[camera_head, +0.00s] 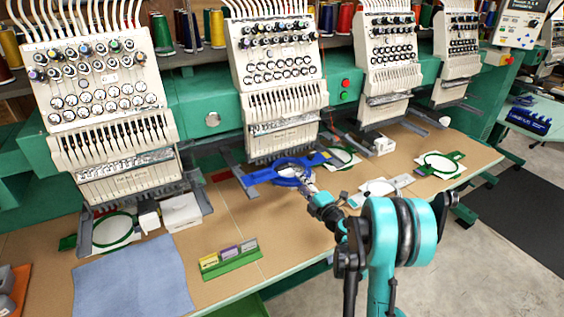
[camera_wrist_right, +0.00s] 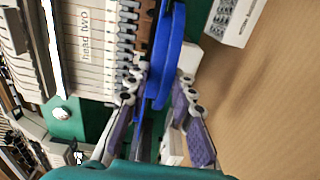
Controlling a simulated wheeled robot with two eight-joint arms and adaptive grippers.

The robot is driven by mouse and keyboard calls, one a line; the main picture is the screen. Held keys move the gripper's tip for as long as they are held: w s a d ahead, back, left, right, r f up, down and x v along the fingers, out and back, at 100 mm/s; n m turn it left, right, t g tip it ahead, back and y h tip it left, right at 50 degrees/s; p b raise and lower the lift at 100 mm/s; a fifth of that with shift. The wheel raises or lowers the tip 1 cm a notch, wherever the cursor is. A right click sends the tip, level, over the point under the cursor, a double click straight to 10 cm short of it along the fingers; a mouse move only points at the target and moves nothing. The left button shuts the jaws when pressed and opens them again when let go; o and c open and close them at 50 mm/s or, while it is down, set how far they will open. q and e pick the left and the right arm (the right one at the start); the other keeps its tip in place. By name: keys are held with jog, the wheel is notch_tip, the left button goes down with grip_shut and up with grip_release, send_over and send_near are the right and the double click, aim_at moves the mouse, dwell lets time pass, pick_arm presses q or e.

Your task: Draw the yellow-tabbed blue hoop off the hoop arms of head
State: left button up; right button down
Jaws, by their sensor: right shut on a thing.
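The blue hoop (camera_head: 263,177) is at the second embroidery head from the left (camera_head: 285,105) in the head view, low in front of it, with side tabs reaching out both ways. Its blue rim (camera_wrist_right: 172,50) stands edge-on in the right wrist view, beside a head panel (camera_wrist_right: 90,40) lettered "head two". My right gripper (camera_head: 309,186) is at the hoop's near edge. Its fingers (camera_wrist_right: 157,90) are shut on the rim, one on each side. I cannot make out the yellow tab clearly, nor whether the hoop still touches the arms. My left gripper is not in view.
Green hoops (camera_head: 441,164) lie by the other heads. A green holder (camera_head: 230,260) with small labelled boxes and a blue cloth (camera_head: 132,283) lie on the tan table (camera_head: 300,235) at the front. White boxes (camera_head: 181,212) stand near the first head.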

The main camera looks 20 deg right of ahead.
jog(key=s+b, duration=0.1)
jog(key=s, duration=0.5)
jog(key=shift+s+d, duration=0.25)
jog(key=shift+d, duration=0.2)
dwell(0.4)
jog(key=c, duration=1.2)
grip_release()
jog(key=s+d, duration=0.1)
jog(key=s, duration=0.7)
notch_tip(320, 180, up, 12)
jog(key=m+h, duration=0.8)
jog(key=m, duration=0.4)
jog(key=s+a+f+m+g+y, duration=0.1)
jog(key=s+a+f+m+g, duration=0.1)
jog(key=s+a, duration=0.4)
jog(key=s+a+f+m+g+y, duration=0.2)
jog(key=s+a+f+m+g, duration=0.1)
jog(key=s+a+f+g, duration=0.2)
jog(key=s+a+f+m+g+y, duration=0.2)
jog(key=s+a+f, duration=0.4)
jog(key=s, duration=0.3)
jog(key=shift+a+f+m+g, duration=0.35)
jog(key=shift+a+g, duration=0.25)
jog(key=shift+g, duration=0.3)
